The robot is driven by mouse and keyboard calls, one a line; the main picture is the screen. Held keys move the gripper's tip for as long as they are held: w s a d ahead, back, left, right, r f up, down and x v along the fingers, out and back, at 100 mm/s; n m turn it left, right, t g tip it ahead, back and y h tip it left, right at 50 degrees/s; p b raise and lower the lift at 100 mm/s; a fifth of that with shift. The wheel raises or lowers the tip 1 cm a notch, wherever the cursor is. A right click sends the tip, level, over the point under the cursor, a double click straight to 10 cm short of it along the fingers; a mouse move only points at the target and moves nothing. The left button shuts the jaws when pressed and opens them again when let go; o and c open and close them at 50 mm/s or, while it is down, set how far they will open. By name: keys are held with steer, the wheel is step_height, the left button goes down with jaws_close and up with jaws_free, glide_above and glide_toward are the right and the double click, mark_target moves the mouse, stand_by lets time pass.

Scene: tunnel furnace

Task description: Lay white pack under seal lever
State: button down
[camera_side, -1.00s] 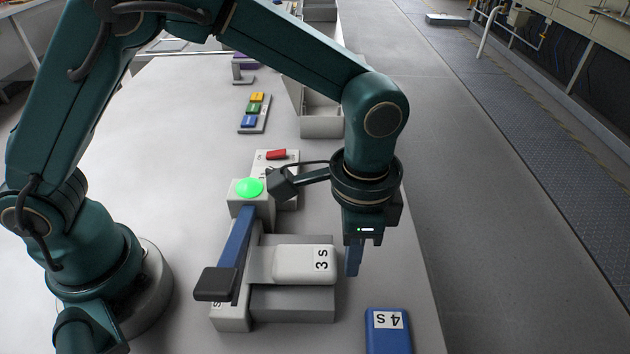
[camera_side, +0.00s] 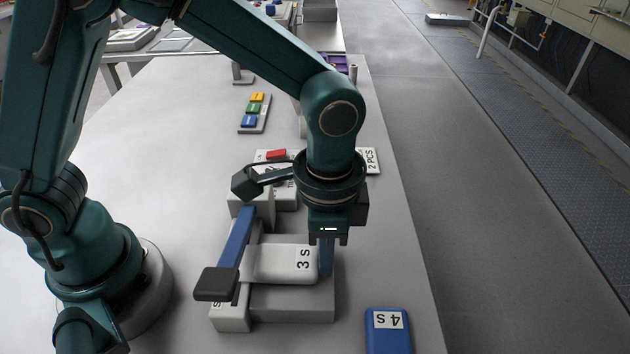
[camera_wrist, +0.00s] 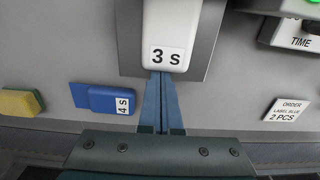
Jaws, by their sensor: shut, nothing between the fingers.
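The white pack (camera_side: 280,264), marked "3 S", lies flat on the grey bed (camera_side: 295,304) of the sealer. Its left end reaches to the blue seal lever (camera_side: 236,240), which is raised at a slant and has a black handle (camera_side: 215,284). How far the pack reaches under the lever I cannot tell. My gripper (camera_side: 326,274) is shut and empty, with its fingers down at the pack's labelled right end. In the wrist view the closed blue fingertips (camera_wrist: 161,76) are at the label edge of the pack (camera_wrist: 171,28) and seem to touch it.
A blue pack marked "4 S" (camera_side: 388,332) lies at the table's front right. An order card reading "LABEL BLUE 2 PCS" (camera_wrist: 287,110) and a yellow pack (camera_wrist: 20,103) show in the wrist view. Coloured buttons (camera_side: 253,112) sit farther back. The table's right edge is close.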

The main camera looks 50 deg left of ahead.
steer(key=shift+w+d, duration=0.1)
stand_by(0.3)
steer(key=shift+w+d, duration=0.5)
steer(key=shift+w+d+r, duration=0.2)
steer(key=shift+w+d, duration=0.25)
steer(key=shift+w+d+r, duration=0.2)
steer(key=shift+w+d, duration=0.25)
steer(key=a+r+n+t, duration=0.1)
steer(key=a+r, duration=0.2)
steer(key=r, duration=0.5)
steer(key=a+r+n+t, duration=0.1)
steer(key=a+r, duration=0.2)
steer(key=r, duration=0.4)
steer(key=s+a+n+t, duration=0.3)
steer(key=s+a+n, duration=0.3)
steer(key=a, duration=0.4)
steer(key=s+a+f+n, duration=0.1)
steer(key=s+a+f, duration=0.1)
steer(key=s+f, duration=0.1)
steer(key=shift+s+f+t, duration=0.3)
steer(key=shift+s+f, duration=0.05)
steer(key=shift+f, duration=0.45)
